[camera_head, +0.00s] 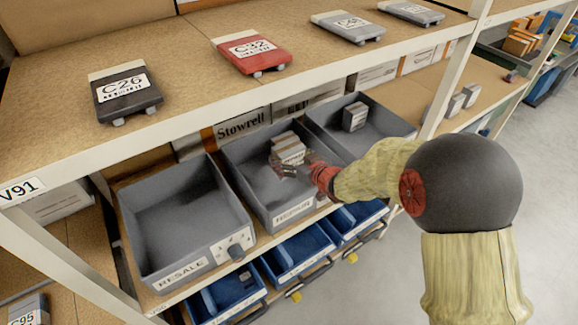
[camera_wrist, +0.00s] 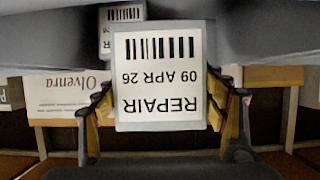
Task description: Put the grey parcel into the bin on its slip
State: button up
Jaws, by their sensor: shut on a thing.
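My gripper (camera_head: 291,168) is shut on a grey parcel (camera_head: 292,156) over the middle grey bin (camera_head: 293,213), whose front label appears to read REPAIR. In the wrist view the parcel (camera_wrist: 159,80) sits between the two fingers (camera_wrist: 160,118), and its white slip reads REPAIR, 09 APR 26, upside down. Another grey labelled parcel (camera_head: 283,138) lies in the back of the middle bin, just beyond the held one; it also shows in the wrist view (camera_wrist: 112,44). I cannot tell whether the held parcel touches the bin or that parcel.
The RESALE bin (camera_head: 181,266) on the left looks empty. The right grey bin (camera_head: 394,125) holds a small parcel (camera_head: 354,116); my arm hides its front. A shelf edge (camera_head: 200,121) with labelled devices runs above. Blue bins (camera_head: 299,251) sit below.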

jog(key=shift+f+b, duration=0.65)
jog(key=shift+f, duration=0.8)
jog(key=shift+f, duration=0.45)
jog(key=shift+f+b, duration=0.2)
jog(key=shift+b, duration=0.15)
jog(key=o, duration=1.4)
jog(key=shift+r, duration=0.1)
jog(key=shift+r+p, duration=0.35)
jog(key=shift+r, duration=0.05)
jog(key=p+v, duration=0.3)
jog(key=v, duration=0.9)
jog(key=shift+r+p, duration=0.15)
jog(key=shift+p, duration=0.25)
